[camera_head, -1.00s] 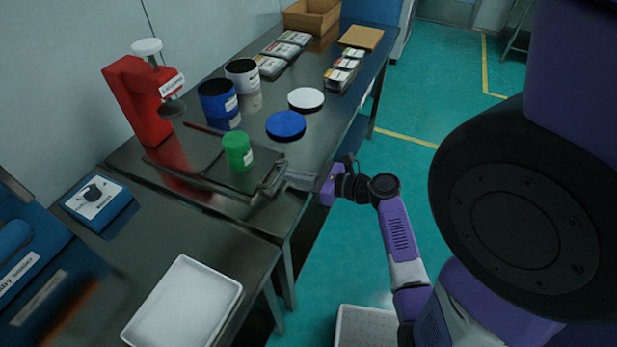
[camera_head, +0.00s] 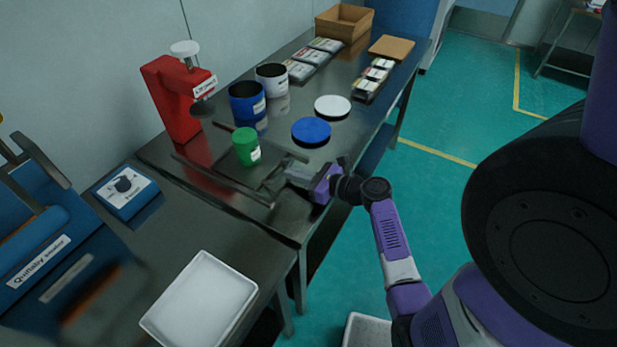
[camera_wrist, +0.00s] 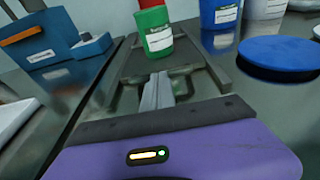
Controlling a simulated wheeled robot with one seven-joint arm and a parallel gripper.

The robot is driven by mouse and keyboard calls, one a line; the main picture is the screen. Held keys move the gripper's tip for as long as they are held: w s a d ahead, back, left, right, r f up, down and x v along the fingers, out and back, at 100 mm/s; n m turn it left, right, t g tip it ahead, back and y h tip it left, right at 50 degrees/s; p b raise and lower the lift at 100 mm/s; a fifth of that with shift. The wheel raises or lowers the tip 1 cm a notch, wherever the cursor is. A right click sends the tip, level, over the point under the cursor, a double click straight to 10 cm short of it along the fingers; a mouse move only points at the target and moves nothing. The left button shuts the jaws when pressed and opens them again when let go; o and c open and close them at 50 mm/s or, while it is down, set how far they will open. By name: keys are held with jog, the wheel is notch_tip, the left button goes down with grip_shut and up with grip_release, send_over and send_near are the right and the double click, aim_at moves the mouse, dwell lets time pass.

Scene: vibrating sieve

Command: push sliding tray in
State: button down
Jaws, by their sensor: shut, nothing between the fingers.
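The sliding tray (camera_head: 273,154) is a dark flat plate with side rails, lying on the table in front of the red press (camera_head: 172,98). A green container (camera_head: 246,147) stands upright on it. My gripper (camera_head: 284,177) is shut and empty at the tray's near end, against or very close to its handle (camera_head: 270,190). In the wrist view, my closed fingers (camera_wrist: 157,88) point along the tray (camera_wrist: 137,65) toward the green container (camera_wrist: 155,32). The fingers hide part of the handle, so exact contact is hard to tell.
A blue lid (camera_head: 311,131), a white lid (camera_head: 332,107), a blue jar (camera_head: 247,99) and a white jar (camera_head: 271,79) stand behind the tray. A blue control box (camera_head: 126,191) and a white bin (camera_head: 203,305) are at left and front.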

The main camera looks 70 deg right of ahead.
aim_at(257, 157)
jog(key=r+x, duration=0.1)
jog(key=x, duration=0.4)
jog(key=r+x, duration=0.1)
jog(key=x, duration=0.3)
jog(key=r+x, duration=0.1)
jog(key=x, duration=0.4)
jog(key=shift+w+d, duration=0.15)
jog(key=shift+w, duration=0.45)
jog(key=shift+w+r, duration=0.1)
jog(key=shift+w, duration=0.2)
